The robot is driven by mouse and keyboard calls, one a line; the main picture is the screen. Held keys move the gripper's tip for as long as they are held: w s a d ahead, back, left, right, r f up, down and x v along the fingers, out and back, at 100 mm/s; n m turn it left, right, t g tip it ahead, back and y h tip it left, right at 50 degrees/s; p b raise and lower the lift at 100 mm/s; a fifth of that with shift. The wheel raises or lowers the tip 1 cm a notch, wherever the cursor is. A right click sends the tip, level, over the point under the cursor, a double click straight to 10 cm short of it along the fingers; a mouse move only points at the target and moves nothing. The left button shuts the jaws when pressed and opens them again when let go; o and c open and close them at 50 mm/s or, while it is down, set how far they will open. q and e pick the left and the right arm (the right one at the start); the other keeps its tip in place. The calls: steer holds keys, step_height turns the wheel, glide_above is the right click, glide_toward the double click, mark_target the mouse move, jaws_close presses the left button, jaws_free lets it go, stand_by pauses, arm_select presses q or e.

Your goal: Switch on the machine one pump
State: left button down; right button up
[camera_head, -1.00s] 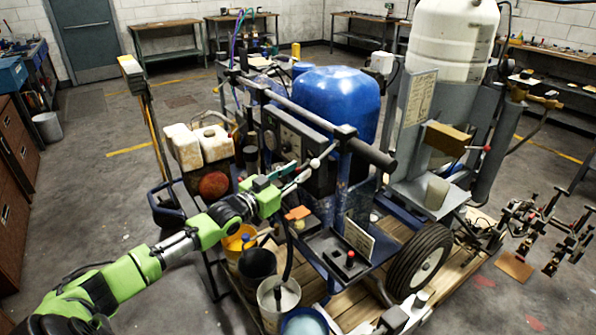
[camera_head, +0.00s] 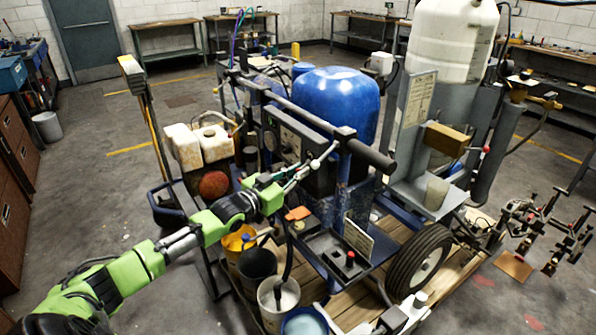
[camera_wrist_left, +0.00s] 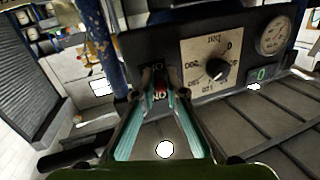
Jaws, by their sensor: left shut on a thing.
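The line striper stands in the middle of the head view, with its dark control panel (camera_head: 290,141) facing my left arm. My left gripper (camera_head: 304,171) reaches to this panel. In the left wrist view its teal fingers (camera_wrist_left: 159,88) converge and are shut on a small switch (camera_wrist_left: 160,86) with some red on it. An ON label, upside down in this view, sits at the switch, partly covered by the fingertips. A dial (camera_wrist_left: 216,69) on a pale plate is right of the fingers. My right gripper is not in view.
A round gauge (camera_wrist_left: 273,35) and a small green display (camera_wrist_left: 262,73) are right of the dial. A horizontal bar (camera_head: 365,151) juts out near my left gripper. Buckets (camera_head: 278,298) stand below the arm.

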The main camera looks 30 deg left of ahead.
arm_select(q)
step_height(320, 180, up, 4)
steer(key=g+p, duration=0.3)
steer(key=p, duration=0.4)
steer(key=m+g+y+p, duration=0.1)
steer(key=g+p, duration=0.2)
steer(key=p, duration=0.4)
steer(key=shift+a+f+g+y, duration=0.1)
steer(key=shift+g+y, duration=0.2)
steer(key=shift+m+g+p, duration=0.3)
steer(key=shift+g+p, duration=0.5)
steer(key=shift+p, duration=0.2)
steer(key=shift+g+y, duration=0.3)
steer(key=shift+y, duration=0.1)
steer(key=shift+p, duration=0.3)
steer(key=c, duration=2.2)
jaws_free()
steer(key=shift+o, duration=0.6)
